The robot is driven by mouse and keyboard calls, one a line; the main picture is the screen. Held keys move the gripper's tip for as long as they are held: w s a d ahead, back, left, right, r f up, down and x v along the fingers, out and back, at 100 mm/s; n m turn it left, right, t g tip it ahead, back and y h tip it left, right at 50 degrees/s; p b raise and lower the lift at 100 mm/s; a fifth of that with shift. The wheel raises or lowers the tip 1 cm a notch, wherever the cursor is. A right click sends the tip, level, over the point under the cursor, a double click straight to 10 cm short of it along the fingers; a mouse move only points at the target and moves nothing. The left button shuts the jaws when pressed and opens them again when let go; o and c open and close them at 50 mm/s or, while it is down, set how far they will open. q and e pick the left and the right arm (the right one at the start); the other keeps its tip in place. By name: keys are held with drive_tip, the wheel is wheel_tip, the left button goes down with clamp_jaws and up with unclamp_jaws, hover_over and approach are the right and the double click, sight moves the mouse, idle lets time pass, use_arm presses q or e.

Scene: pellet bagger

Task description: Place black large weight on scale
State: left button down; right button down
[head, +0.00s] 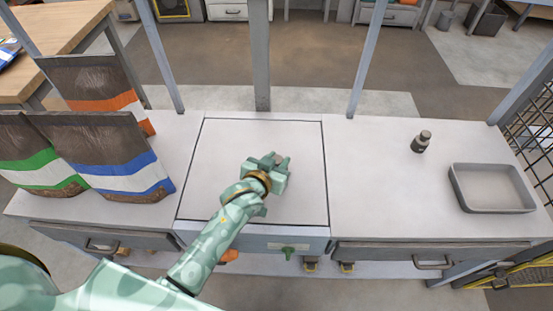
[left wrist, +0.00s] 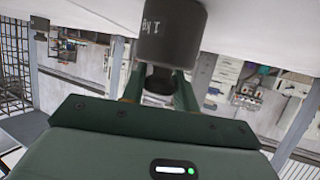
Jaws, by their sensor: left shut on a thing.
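My left gripper (head: 277,160) is over the middle of the scale's flat square plate (head: 215,150), which is set into the white bench. In the left wrist view the gripper (left wrist: 158,80) is shut on the knob of a dark weight (left wrist: 170,35) marked "1 kg". In the head view the gripper hides most or all of this weight. The wrist view cuts off its base, so I cannot tell whether it touches the plate. A smaller black weight (head: 421,142) stands upright on the bench to the right of the scale. My right gripper is not in view.
A grey tray (head: 492,209) lies at the bench's right end. Pellet bags with blue (head: 110,160), green (head: 35,165) and orange (head: 100,100) stripes stand at the left. Upright posts (head: 260,60) rise along the back edge. The bench between scale and tray is mostly clear.

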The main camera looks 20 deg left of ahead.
use_arm(q)
drive_tip(key=c, duration=1.1)
unclamp_jaws()
drive_tip(key=shift+f, duration=0.1)
drive_tip(key=shift+o, duration=0.2)
drive_tip(key=shift+s+r, duration=0.3)
drive_tip(key=p+v, duration=0.4)
drive_tip(key=v, duration=0.7)
drive_tip(key=shift+s, duration=0.25)
drive_tip(key=shift+a, duration=0.1)
